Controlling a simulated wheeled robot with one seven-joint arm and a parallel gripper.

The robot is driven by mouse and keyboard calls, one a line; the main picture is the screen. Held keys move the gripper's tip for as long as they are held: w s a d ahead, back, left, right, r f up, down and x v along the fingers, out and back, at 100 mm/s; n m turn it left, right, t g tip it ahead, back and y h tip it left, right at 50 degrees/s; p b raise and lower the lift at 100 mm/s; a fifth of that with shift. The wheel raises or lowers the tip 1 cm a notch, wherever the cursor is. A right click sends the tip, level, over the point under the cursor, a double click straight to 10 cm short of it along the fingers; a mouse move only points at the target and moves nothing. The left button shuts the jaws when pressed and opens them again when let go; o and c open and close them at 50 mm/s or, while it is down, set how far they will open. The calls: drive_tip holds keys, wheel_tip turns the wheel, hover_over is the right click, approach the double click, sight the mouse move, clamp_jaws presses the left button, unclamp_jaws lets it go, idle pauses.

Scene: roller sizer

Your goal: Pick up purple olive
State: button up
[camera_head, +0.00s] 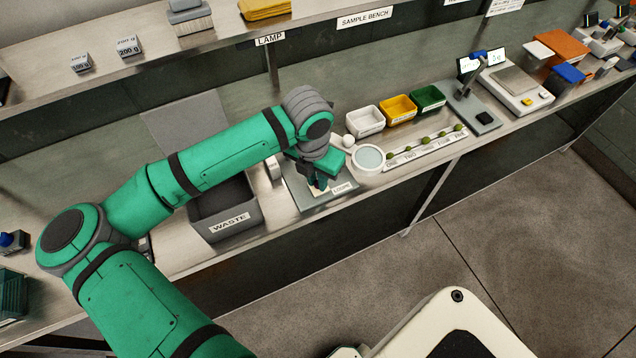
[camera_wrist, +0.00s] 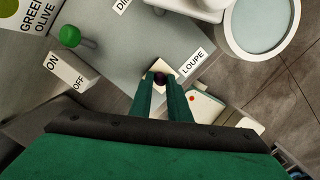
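The purple olive shows as a small dark round thing (camera_wrist: 160,79) in the wrist view. It is over a small white square plate (camera_wrist: 153,67) on a grey board beside a label reading LOUPE. My gripper (camera_wrist: 160,82) points down at it, with its two green fingers on either side of the olive. Whether the fingers touch it, or whether it is lifted off the plate, I cannot tell. In the head view my gripper (camera_head: 321,182) is low over the grey board (camera_head: 340,200), and the olive is hidden there.
A grey waste bin (camera_head: 226,211) stands left of my gripper. The round loupe (camera_head: 369,158) and a numbered strip with green olives (camera_head: 425,146) are at right. White, yellow and green trays (camera_head: 397,107) stand behind. A green knob (camera_wrist: 70,36) and a switch are close in the wrist view.

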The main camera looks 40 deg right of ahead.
sight(316, 183)
drive_tip(key=shift+w, duration=0.1)
drive_tip(key=shift+r, duration=0.5)
drive_tip(key=shift+c, duration=0.2)
wheel_tip(316, 183, up, 2)
drive_tip(key=shift+w+r, duration=0.1)
drive_tip(key=shift+o, duration=0.2)
drive_tip(key=s+d+r, duration=0.1)
drive_tip(key=s+r, duration=0.3)
drive_tip(key=shift+d+r, duration=0.2)
drive_tip(key=shift+r, duration=0.2)
drive_tip(key=s+d+r, duration=0.2)
drive_tip(key=s+r, duration=0.3)
drive_tip(key=s, duration=0.4)
drive_tip(key=shift+s+d, duration=0.35)
drive_tip(key=shift+s, duration=0.05)
